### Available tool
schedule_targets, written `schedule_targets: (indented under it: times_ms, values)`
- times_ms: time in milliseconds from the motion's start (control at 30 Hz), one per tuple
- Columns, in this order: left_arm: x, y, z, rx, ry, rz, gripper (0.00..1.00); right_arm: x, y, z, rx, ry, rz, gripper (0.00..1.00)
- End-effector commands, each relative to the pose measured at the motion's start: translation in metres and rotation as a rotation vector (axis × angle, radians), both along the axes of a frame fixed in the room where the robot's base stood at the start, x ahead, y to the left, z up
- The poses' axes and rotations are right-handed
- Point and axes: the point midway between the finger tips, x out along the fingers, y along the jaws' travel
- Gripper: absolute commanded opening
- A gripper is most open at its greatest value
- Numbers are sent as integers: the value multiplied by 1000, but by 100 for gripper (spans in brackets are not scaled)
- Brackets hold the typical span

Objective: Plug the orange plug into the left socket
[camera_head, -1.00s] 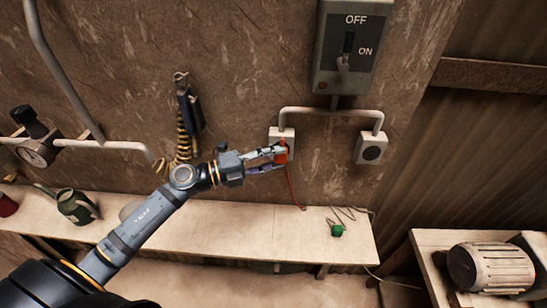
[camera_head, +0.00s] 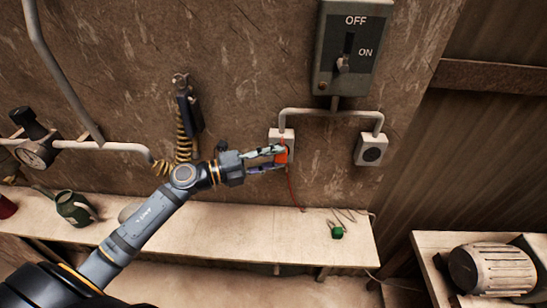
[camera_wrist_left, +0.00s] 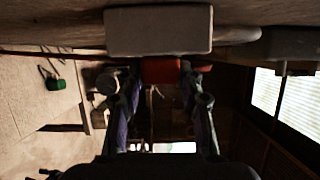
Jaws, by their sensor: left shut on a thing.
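My left gripper (camera_head: 277,157) reaches in from the left and is shut on the orange plug (camera_head: 282,155), with a finger on either side of it. The plug is at the front of the left socket (camera_head: 275,136), a white box on the wall, and partly covers it. In the left wrist view the plug (camera_wrist_left: 160,69) sits between the fingertips, right against the lower edge of the pale socket box (camera_wrist_left: 158,30). I cannot tell whether its pins are in the socket. An orange cord hangs from the plug. My right gripper is not in view.
The right socket (camera_head: 371,149) is empty, with a dark round face. A grey switch box (camera_head: 352,48) is above. A green plug (camera_head: 337,231) lies on the shelf (camera_head: 230,225) below. A coiled cable tool (camera_head: 188,110) hangs at the left.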

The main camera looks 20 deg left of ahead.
Motion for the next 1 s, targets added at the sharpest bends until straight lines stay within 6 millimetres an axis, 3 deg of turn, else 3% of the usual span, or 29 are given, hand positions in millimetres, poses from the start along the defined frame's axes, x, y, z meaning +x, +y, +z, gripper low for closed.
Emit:
schedule_targets:
  times_ms: [1000]
  values:
    - [-8, -2, 1, -1, 2, 0, 5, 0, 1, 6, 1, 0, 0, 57]
